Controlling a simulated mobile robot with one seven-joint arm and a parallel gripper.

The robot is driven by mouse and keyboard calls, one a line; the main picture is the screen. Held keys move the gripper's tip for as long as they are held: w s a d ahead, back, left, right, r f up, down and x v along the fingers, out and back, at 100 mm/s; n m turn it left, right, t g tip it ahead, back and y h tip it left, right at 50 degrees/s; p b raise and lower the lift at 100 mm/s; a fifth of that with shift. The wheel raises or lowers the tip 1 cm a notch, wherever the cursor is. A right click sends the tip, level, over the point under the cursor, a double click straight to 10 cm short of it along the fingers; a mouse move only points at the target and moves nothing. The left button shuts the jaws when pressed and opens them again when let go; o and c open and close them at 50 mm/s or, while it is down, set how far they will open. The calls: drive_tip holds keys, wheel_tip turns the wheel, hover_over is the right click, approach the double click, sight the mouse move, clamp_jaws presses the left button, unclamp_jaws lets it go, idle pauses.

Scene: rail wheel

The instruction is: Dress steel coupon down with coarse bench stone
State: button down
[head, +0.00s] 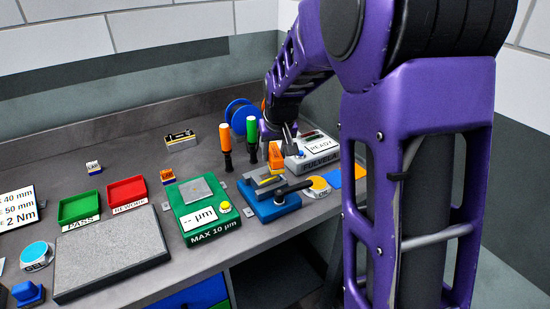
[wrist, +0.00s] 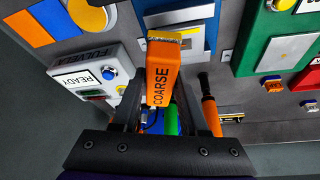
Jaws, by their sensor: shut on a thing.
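My gripper (wrist: 157,98) is shut on the orange coarse stone block (wrist: 162,68), which is marked COARSE. A speckled strip shows at the block's far end. In the head view the block (head: 276,154) is upright, just above or at the back of the blue clamp fixture (head: 274,208), and my gripper (head: 279,137) is at its top. I cannot tell whether the block touches the fixture. The fixture has grey metal parts and a black lever; it also shows in the wrist view (wrist: 200,42), partly hidden by the block. I cannot clearly make out the steel coupon.
A green gauge (head: 205,228) stands left of the fixture, and the grey READY unit (head: 316,160) right of it. Orange-handled (head: 226,140) and green-handled (head: 252,132) tools stand behind. A grey plate (head: 110,252), green tray (head: 79,208) and red tray (head: 127,191) are farther left.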

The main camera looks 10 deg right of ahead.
drive_tip(key=shift+r, duration=2.55)
drive_tip(key=shift+w+d+f, duration=0.1)
drive_tip(key=shift+w+f, duration=0.05)
drive_tip(key=shift+b, duration=0.35)
drive_tip(key=shift+s+f, duration=0.1)
drive_tip(key=shift+s, duration=0.1)
